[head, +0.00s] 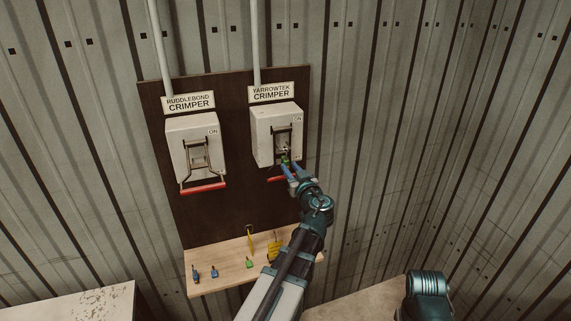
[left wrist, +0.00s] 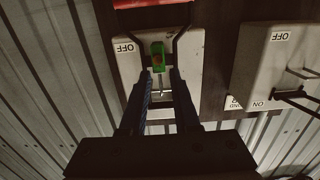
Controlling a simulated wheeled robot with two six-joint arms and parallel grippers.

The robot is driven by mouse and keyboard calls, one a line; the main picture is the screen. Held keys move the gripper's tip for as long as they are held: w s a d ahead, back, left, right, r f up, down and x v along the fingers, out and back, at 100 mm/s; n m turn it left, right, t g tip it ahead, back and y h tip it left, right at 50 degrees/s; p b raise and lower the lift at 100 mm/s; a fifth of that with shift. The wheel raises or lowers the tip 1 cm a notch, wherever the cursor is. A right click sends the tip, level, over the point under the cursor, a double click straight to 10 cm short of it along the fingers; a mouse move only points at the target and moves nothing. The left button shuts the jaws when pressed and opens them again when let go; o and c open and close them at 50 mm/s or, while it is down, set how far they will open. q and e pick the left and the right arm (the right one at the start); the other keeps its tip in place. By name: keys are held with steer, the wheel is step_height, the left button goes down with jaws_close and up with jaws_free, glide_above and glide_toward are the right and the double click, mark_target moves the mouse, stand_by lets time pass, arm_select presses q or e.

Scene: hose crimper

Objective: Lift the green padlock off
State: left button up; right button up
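The green padlock (head: 284,159) hangs at the front of the Yarrowtek crimper's switch box (head: 268,127), over the lever frame. It also shows in the left wrist view (left wrist: 158,56), just beyond my fingertips. My left gripper (head: 288,169) is at the padlock from below. In the left wrist view its two fingers (left wrist: 162,76) are apart, with the padlock in line with the gap and no clear contact. The box's red lever handle (head: 277,179) is down, partly hidden by my gripper. My right gripper is out of view.
The Ruddlebond crimper box (head: 196,144), its red handle (head: 203,187) down, is to the left on the dark board (head: 225,215). Below, a wooden shelf (head: 225,278) holds blue padlocks (head: 214,271), another green padlock (head: 249,263) and yellow tags (head: 272,250).

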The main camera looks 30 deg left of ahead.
mark_target(287, 163)
arm_select(q)
steer(key=x, duration=0.5)
steer(key=shift+w, duration=0.15)
jaws_close()
